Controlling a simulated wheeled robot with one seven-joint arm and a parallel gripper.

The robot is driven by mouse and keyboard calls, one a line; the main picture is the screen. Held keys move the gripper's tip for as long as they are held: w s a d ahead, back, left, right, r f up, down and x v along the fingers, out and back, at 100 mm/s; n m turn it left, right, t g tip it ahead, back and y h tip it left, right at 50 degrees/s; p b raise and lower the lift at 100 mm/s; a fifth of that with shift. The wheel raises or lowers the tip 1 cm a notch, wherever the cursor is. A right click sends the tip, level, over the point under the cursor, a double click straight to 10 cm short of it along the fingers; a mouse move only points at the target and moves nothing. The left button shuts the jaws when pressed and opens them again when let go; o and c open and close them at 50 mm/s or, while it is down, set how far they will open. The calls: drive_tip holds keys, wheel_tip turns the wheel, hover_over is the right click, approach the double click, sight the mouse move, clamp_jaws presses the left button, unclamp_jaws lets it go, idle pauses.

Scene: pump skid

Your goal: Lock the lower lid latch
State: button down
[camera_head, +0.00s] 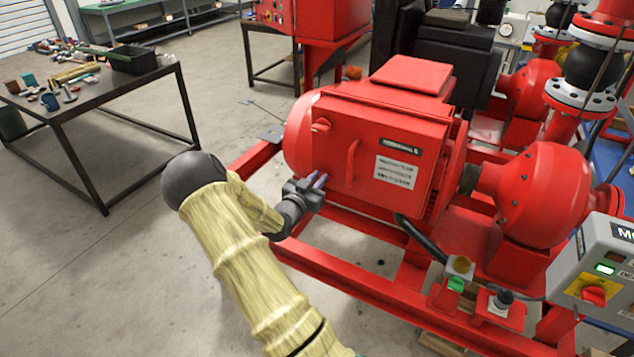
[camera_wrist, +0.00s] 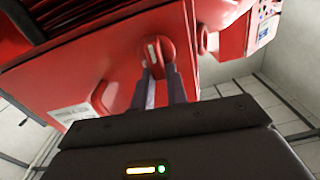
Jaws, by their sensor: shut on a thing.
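The red lid (camera_head: 375,170) is the front of the motor's terminal box, with a bar handle (camera_head: 352,162) and a white label. The upper latch (camera_head: 320,126) is a red knob near the lid's upper left corner. My gripper (camera_head: 318,181) is at the lid's lower left and covers the lower latch in the head view. In the wrist view the lower latch (camera_wrist: 154,48) is a round red knob with a pale mark. My gripper's two fingers (camera_wrist: 160,76) are shut on it. The handle also shows in the wrist view (camera_wrist: 104,98).
A red skid frame (camera_head: 350,290) runs below the motor. A grey control box (camera_head: 600,265) with a red switch is at the right. A table (camera_head: 100,95) with tools stands at the left. The floor between is clear.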

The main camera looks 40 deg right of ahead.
sight(328, 181)
drive_tip(key=m+b, duration=0.4)
drive_tip(key=b, duration=0.4)
drive_tip(key=s+f+m+b, duration=0.1)
drive_tip(key=m+b, duration=0.4)
drive_tip(key=b, duration=0.3)
drive_tip(key=f+m+b, duration=0.1)
drive_tip(key=m+b, duration=0.4)
drive_tip(key=b, duration=0.3)
drive_tip(key=shift+s+d+f+b, duration=0.15)
drive_tip(key=shift+s+d+b, duration=0.15)
drive_tip(key=shift+s+d, duration=0.05)
drive_tip(key=m+b, duration=0.2)
drive_tip(key=b, duration=0.2)
drive_tip(key=shift+m, duration=0.3)
drive_tip(key=shift+m+b, duration=0.3)
drive_tip(key=shift+b, duration=0.05)
drive_tip(key=c, duration=1.4)
unclamp_jaws()
